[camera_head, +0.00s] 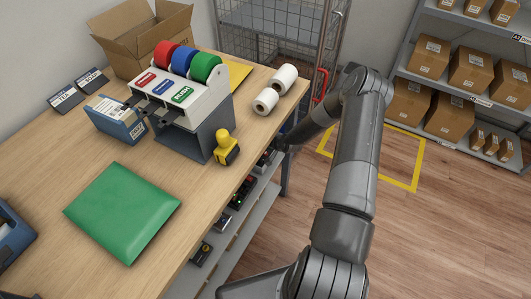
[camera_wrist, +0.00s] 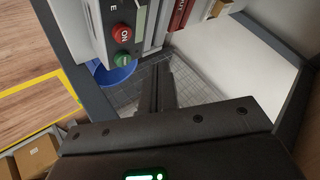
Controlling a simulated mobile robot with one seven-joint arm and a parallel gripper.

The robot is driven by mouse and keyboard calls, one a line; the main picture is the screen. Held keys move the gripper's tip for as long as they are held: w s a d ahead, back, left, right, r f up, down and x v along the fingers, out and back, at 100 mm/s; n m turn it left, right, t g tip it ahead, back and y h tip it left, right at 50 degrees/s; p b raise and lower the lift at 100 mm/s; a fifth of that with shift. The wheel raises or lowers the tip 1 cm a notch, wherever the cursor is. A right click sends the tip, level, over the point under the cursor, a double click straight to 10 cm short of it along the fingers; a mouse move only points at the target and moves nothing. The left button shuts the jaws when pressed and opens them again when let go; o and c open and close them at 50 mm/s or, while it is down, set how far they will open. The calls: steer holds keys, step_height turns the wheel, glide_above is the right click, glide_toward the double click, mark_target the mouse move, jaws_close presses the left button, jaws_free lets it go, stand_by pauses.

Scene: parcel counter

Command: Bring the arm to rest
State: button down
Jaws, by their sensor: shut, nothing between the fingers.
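My arm (camera_head: 352,165) rises at the right of the counter in the head view, bends at the top and reaches back down to the left. Its end sits by the counter's right edge, low beside the under-shelf, and my gripper is hard to make out there. In the wrist view my gripper (camera_wrist: 163,85) shows as dark fingers closed together, with nothing held. I cannot tell the gap between fingers and panel.
The wooden counter (camera_head: 70,163) holds a green parcel (camera_head: 124,212), a label dispenser (camera_head: 195,105), a yellow-handled stamp (camera_head: 225,148), white rolls (camera_head: 266,101) and an open carton (camera_head: 145,38). A wire cage (camera_head: 285,25) stands behind. Shelves with boxes (camera_head: 471,70) stand right. Floor right is open.

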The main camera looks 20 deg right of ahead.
steer(key=shift+r, duration=0.5)
